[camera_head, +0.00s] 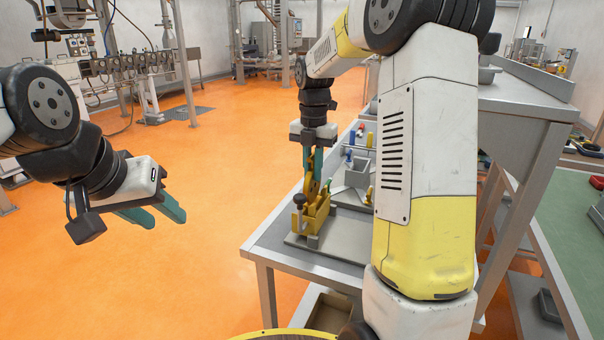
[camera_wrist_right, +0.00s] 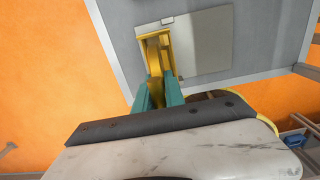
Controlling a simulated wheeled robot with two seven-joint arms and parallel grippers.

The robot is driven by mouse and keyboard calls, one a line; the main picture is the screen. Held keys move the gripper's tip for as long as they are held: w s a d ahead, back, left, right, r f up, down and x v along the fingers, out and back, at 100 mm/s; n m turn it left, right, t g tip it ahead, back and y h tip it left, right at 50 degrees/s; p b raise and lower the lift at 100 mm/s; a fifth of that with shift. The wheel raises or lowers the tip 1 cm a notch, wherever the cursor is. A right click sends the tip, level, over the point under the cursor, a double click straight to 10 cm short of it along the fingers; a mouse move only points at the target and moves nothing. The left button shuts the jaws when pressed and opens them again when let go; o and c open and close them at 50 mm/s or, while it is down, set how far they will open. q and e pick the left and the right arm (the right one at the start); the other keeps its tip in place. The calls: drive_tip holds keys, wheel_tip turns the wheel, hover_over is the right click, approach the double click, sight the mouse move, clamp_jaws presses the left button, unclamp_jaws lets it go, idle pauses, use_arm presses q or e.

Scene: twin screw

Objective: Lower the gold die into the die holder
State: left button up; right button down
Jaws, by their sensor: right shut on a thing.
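My right gripper (camera_head: 313,178) points down over the table, its teal fingers shut on the gold die (camera_head: 311,188). In the right wrist view the fingers (camera_wrist_right: 158,95) close around the near end of the die (camera_wrist_right: 154,58). The yellow die holder (camera_head: 322,209) stands on a grey plate directly below. In the wrist view the die lies within the outline of the holder's frame (camera_wrist_right: 171,38). I cannot tell how deep it sits, as fingers and holder overlap. My left gripper (camera_head: 160,215) is open and empty, far left above the orange floor.
The grey metal table (camera_head: 270,243) carries the holder's plate. Behind it are a grey bin (camera_head: 357,172) and small blue, red and yellow parts. A taller grey table (camera_head: 530,95) stands at the right. My right arm hides much of the table's right side.

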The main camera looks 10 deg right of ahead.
sight(313, 153)
drive_tip(key=shift+r, duration=3.7)
